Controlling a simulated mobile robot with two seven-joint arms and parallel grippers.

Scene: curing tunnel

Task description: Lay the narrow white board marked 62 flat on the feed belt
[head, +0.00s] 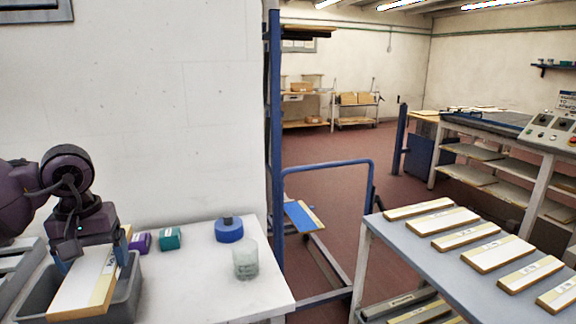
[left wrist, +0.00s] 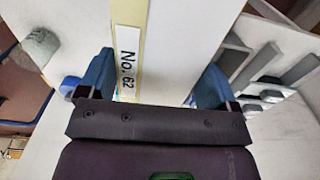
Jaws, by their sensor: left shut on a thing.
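My left gripper (head: 92,260) is shut on the narrow white board marked No. 62 (head: 82,296), above a grey bin (head: 128,297) on the white table at the left. The board has a yellowish strip along one side. In the left wrist view the board (left wrist: 185,40) lies between the blue fingers of my left gripper (left wrist: 152,84), with its No. 62 label readable. A dark blue belt-like surface (head: 490,119) on the machine at the back right looks like the feed belt. My right gripper is out of view.
A blue round container (head: 229,230), a clear glass (head: 245,262), a teal block (head: 170,238) and a purple block (head: 140,243) stand on the white table (head: 205,295). A blue-framed rack (head: 275,130) stands beyond. A grey-blue table (head: 440,268) at right holds several boards. Red floor lies between.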

